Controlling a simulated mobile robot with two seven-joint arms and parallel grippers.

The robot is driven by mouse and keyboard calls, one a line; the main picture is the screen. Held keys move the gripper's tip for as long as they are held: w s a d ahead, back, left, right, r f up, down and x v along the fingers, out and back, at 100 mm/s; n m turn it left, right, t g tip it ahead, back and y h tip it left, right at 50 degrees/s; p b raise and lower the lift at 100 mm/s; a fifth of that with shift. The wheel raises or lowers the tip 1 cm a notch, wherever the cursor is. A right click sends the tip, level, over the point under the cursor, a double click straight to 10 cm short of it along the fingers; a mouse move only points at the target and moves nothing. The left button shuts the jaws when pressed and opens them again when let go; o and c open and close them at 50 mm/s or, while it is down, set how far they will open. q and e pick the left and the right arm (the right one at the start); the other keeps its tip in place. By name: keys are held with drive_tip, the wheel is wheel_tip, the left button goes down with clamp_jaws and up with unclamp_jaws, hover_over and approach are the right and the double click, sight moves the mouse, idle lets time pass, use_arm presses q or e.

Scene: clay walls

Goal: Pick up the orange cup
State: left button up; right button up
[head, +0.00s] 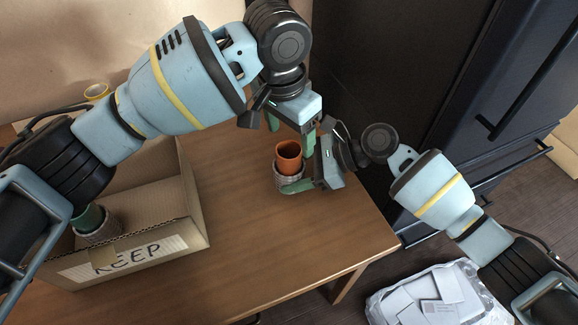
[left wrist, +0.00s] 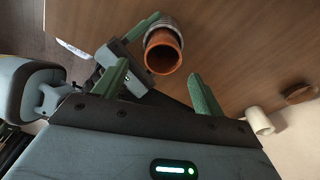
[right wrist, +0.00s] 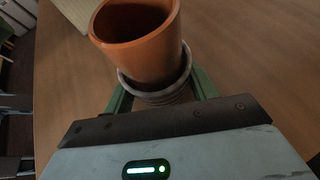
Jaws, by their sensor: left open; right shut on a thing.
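The orange cup (head: 289,155) stands upright with its lower part inside a grey woven holder (head: 288,179) on the wooden table. The cup also shows in the left wrist view (left wrist: 163,52) and the right wrist view (right wrist: 140,45). My right gripper (head: 296,184) is shut on the grey holder, its green fingers at the holder's sides below the cup; the holder also shows in the right wrist view (right wrist: 158,92). My left gripper (head: 291,130) is open and empty above and behind the cup, its green fingers (left wrist: 160,85) pointing toward the cup, apart from it.
A cardboard box (head: 195,232) labelled KEEP stands at the left with a green item in a woven holder (head: 97,226) inside. The table (head: 250,265) is clear in front. Dark cabinets (head: 440,90) stand right; a plastic-wrapped bundle (head: 430,296) lies below.

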sight(289, 151)
use_arm(q)
drive_tip(key=shift+w+f, duration=0.2)
drive_tip(key=shift+f, duration=2.7)
drive_tip(key=c, duration=1.4)
wheel_tip(289, 151, up, 10)
drive_tip(key=shift+r, duration=0.1)
drive_tip(key=shift+c, duration=0.3)
use_arm(e)
drive_tip(key=o, duration=0.8)
drive_tip(key=shift+o, duration=0.3)
drive_tip(key=v, duration=1.2)
use_arm(q)
drive_tip(key=shift+s, duration=0.1)
use_arm(e)
drive_tip(key=shift+s, duration=0.1)
